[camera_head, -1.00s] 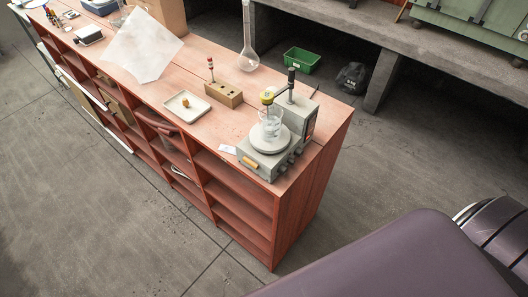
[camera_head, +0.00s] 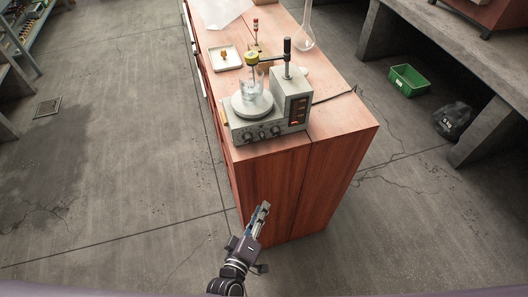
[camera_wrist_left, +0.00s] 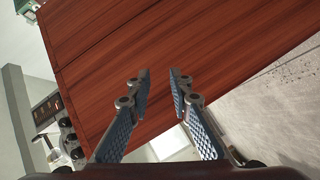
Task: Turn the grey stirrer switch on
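The grey stirrer (camera_head: 268,112) stands on the near end of the red wooden bench, with a round plate, several dark front knobs and an upright control box with reddish switches (camera_head: 296,112). A glass beaker (camera_head: 250,88) sits on its plate. I cannot tell the switch position. My left gripper (camera_head: 262,207) is below the bench top, in front of the bench's end panel, apart from the stirrer. In the left wrist view its two blue-padded fingers (camera_wrist_left: 159,92) are apart with nothing between them; part of the stirrer (camera_wrist_left: 50,110) shows at the left edge. My right gripper is not in view.
The bench (camera_head: 335,118) also holds a white tray (camera_head: 225,58), a wooden block with a red-topped item (camera_head: 256,32) and a glass flask (camera_head: 305,35). A green crate (camera_head: 408,80) and black bag (camera_head: 452,120) lie on the floor.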

